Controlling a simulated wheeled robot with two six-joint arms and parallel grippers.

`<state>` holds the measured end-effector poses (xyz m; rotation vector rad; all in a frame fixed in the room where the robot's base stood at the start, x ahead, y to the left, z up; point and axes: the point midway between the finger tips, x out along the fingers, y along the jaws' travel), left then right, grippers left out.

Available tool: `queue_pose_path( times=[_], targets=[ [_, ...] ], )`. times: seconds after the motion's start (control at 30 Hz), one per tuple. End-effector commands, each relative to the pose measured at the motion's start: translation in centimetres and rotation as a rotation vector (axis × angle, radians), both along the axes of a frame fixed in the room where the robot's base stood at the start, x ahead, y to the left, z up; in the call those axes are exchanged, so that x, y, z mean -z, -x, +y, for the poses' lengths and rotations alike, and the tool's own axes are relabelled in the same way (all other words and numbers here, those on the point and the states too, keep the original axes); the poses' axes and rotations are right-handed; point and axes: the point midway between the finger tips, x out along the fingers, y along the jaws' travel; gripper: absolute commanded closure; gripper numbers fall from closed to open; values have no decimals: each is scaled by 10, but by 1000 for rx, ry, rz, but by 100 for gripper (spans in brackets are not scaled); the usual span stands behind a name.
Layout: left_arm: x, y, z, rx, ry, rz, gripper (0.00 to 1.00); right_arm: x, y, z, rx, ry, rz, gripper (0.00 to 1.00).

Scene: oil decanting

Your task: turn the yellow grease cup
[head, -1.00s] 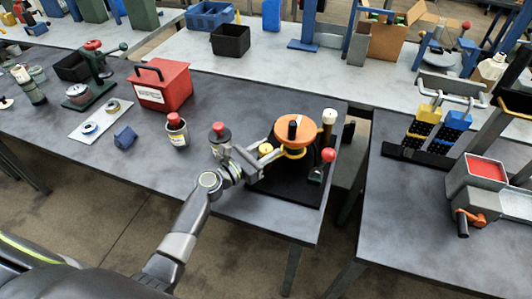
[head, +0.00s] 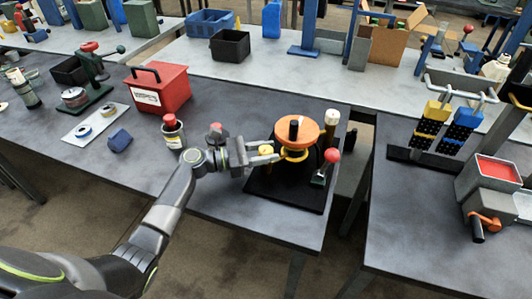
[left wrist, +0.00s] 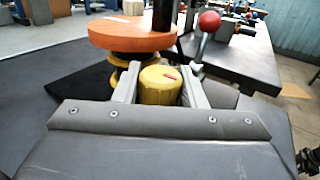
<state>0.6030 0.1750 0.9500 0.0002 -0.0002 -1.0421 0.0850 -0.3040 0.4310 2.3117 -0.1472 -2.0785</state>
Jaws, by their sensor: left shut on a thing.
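The yellow grease cup (head: 266,150) sits at the left side of the machine with the orange handwheel (head: 298,133), which stands on a black base plate (head: 290,193). My left gripper (head: 268,156) reaches in from the left, with its fingers on the cup. In the left wrist view the cup (left wrist: 160,86) is between the two fingers, one on each side, and a small red mark shows on its top. My left gripper is shut on it. The cup's underside and its mount are hidden. My right gripper is not in view.
A red-knobbed lever (head: 331,156) and a brush-like tool with a pale top (head: 331,120) stand right of the handwheel. A red-capped can (head: 173,130) and a red toolbox (head: 160,88) stand to the left. The dark table (head: 225,205) is clear in front.

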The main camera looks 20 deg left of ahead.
Motion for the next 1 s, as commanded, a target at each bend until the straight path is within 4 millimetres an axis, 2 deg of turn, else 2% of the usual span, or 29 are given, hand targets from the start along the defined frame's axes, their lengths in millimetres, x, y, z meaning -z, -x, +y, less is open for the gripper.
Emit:
queue_pose_path(
  times=[0.27, 0.3, 0.47, 0.87, 1.0],
  targets=[
    [0, 0, 0, 0, 0, 1, 85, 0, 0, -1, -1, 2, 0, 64],
    [0, 0, 0, 0, 0, 1, 61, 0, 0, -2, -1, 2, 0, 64],
    [0, 0, 0, 0, 0, 1, 41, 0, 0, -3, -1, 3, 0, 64],
    [0, 1, 1, -1, -1, 1, 41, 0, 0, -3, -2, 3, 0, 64],
    [3, 6, 11, -2, -4, 1, 41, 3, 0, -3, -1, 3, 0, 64]
  ],
)
